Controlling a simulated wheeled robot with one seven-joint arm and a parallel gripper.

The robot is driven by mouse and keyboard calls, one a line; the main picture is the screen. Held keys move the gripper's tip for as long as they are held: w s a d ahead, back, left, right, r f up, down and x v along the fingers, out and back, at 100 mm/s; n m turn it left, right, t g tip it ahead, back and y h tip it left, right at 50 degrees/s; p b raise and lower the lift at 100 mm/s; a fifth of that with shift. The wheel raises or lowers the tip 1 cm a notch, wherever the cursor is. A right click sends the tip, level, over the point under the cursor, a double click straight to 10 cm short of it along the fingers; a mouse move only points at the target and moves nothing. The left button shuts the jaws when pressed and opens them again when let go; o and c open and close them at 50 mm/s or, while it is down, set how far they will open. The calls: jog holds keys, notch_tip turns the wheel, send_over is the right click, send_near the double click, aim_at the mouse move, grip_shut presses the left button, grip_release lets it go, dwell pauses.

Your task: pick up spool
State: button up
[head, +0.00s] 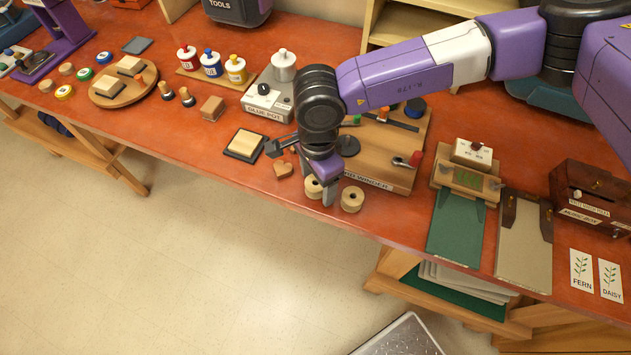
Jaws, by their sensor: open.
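Two small pale wooden spools stand near the front edge of the red-orange bench. The left spool (313,188) is partly covered by my gripper, and the right spool (352,199) shows whole. My gripper (325,194) is open and points down at the left spool, with one finger showing between the two spools. The other finger is hard to make out, so I cannot tell whether the fingers straddle the left spool or touch it. No spool is seen lifted.
The winder board (400,150) lies just behind the spools. A small wooden piece (283,169) and a stamp pad (245,144) lie to the left. A green board (455,232) is to the right. The bench's front edge is close in front of the spools.

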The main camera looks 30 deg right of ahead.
jog(key=c, duration=1.4)
jog(key=shift+r, duration=0.1)
